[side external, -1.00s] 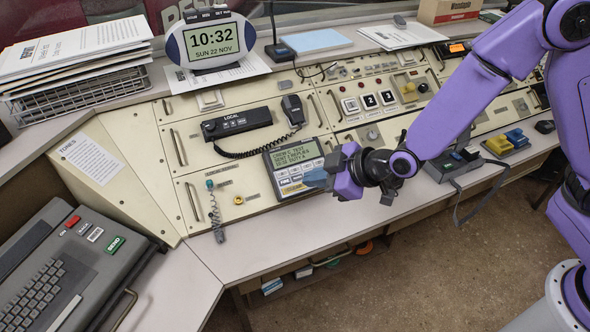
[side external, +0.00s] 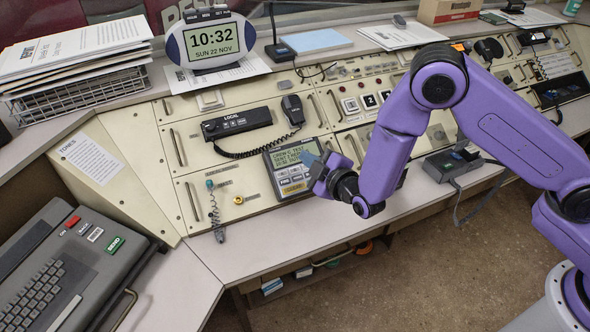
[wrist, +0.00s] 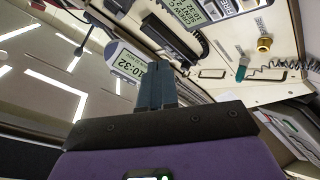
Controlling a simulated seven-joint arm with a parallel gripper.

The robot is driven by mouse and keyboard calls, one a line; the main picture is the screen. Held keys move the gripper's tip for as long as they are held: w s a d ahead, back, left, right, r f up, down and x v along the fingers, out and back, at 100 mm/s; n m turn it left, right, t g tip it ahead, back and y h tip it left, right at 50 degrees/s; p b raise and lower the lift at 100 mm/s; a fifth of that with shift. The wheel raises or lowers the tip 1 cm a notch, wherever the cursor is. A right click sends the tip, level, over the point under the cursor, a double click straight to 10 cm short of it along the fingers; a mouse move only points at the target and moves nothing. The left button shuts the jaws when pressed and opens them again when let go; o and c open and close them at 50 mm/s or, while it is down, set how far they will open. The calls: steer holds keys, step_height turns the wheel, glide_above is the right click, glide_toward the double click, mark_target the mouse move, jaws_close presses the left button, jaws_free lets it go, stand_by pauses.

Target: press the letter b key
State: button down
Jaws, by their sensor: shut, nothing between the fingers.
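A dark grey keyboard terminal (side external: 70,262) stands at the lower left in the side view. Its block of dark letter keys (side external: 32,297) is partly cut off by the picture's edge. The letters are too small to read, so I cannot tell the b key apart. My gripper (side external: 309,162) is in front of the grey display unit (side external: 294,186) on the sloped console, far to the right of the keyboard. In the wrist view its fingers (wrist: 156,84) are together and empty.
A radio with coiled cord (side external: 238,123), a teal-tipped hanging lead (side external: 215,212) and metal handles stand out from the console. The oval clock (side external: 212,40) is behind; it also shows in the wrist view (wrist: 126,62).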

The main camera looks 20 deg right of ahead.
mark_target(295, 170)
steer(key=shift+f, duration=0.1)
steer(key=shift+w+f, duration=0.8)
steer(key=shift+f, duration=0.4)
steer(key=shift+w+f, duration=0.8)
steer(key=shift+f, duration=0.4)
steer(key=shift+w+f, duration=0.8)
steer(key=shift+f, duration=0.4)
steer(key=shift+w+f, duration=0.2)
steer(key=shift+f, duration=0.15)
steer(key=shift+w+f, duration=0.15)
steer(key=shift+f, duration=0.05)
steer(key=shift+s+r, duration=0.4)
steer(key=shift+r, duration=0.15)
stand_by(0.4)
